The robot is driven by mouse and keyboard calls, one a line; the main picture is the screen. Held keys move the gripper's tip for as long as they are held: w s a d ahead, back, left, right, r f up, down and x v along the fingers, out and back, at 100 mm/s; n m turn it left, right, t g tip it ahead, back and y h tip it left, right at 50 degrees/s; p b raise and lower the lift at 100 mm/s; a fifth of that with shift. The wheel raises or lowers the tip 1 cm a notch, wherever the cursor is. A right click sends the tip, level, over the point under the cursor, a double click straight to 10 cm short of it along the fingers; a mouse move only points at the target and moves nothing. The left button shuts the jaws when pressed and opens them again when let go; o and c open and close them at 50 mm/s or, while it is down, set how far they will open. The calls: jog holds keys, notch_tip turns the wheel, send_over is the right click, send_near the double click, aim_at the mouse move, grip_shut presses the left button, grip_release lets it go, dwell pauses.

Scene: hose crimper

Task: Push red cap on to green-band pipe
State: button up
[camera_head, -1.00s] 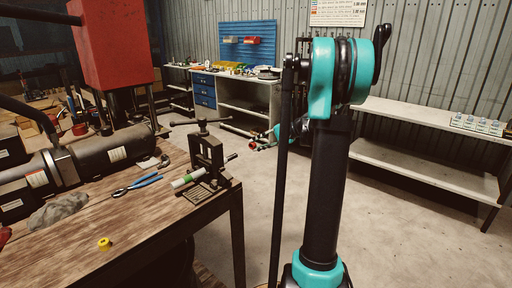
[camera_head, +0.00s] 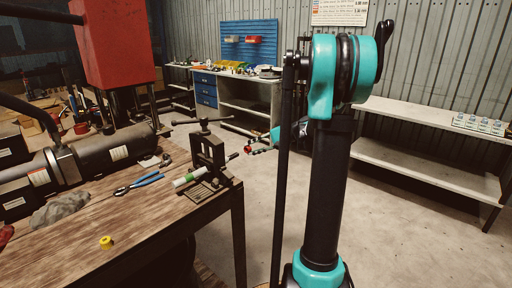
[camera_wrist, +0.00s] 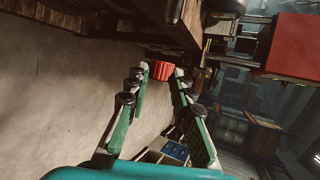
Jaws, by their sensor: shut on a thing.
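The pipe with the green band (camera_head: 183,181) is held in a black vise (camera_head: 211,158) at the table's right edge, and its far end pokes out to the right of the vise. The red cap (camera_head: 248,149) is just right of that end; I cannot tell whether they touch. My gripper (camera_head: 255,149) is shut on the red cap, coming from the right, partly hidden behind my arm. In the wrist view the red cap (camera_wrist: 161,71) sits between the two fingertips (camera_wrist: 161,73). The pipe end is not clear there.
On the wooden table (camera_head: 75,250) lie a yellow cap (camera_head: 106,242), blue-handled pliers (camera_head: 140,184), a grey rag (camera_head: 60,208) and a large dark cylinder (camera_head: 105,154). A red press (camera_head: 113,45) stands behind. Open floor lies right of the table.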

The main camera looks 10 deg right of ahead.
aim_at(238, 154)
jog(key=shift+s+a, duration=0.5)
jog(key=shift+a, duration=0.15)
jog(key=shift+s+a, duration=0.45)
jog(key=shift+a, duration=0.2)
jog(key=shift+s+a, duration=0.85)
jog(key=shift+a, duration=0.3)
dwell(0.7)
jog(key=o, duration=0.8)
jog(key=v, duration=1.2)
jog(key=shift+a+r, duration=0.1)
